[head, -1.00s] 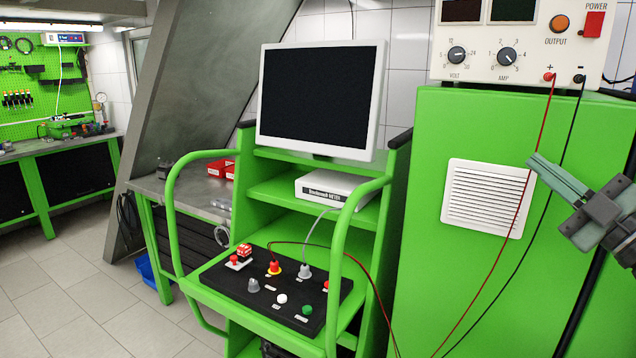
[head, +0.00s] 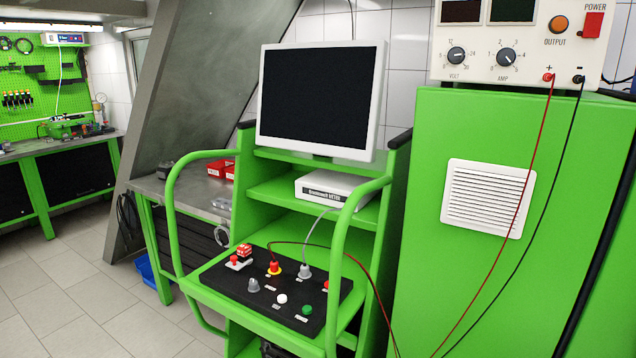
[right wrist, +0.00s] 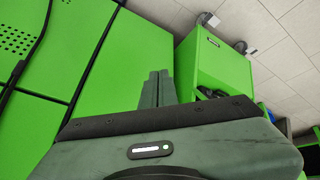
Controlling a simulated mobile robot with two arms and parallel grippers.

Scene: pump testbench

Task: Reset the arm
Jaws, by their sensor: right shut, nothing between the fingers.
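My right gripper (right wrist: 159,88) shows in the right wrist view, its two grey-green fingers shut together and empty. Nothing touches it there; green cabinet panels lie beyond it. It is out of the head view, and so is my left gripper. In the head view the green test cart (head: 262,192) carries a dark monitor (head: 318,98) and a black control panel (head: 237,291) with knobs, buttons and plugged leads.
A tall green cabinet (head: 425,235) with a white vent (head: 488,198) stands at the right, with a power supply (head: 530,62) on top. Red and black cables hang down its front. Curved green rails (head: 167,215) frame the cart. Tiled floor (head: 75,290) is clear at left.

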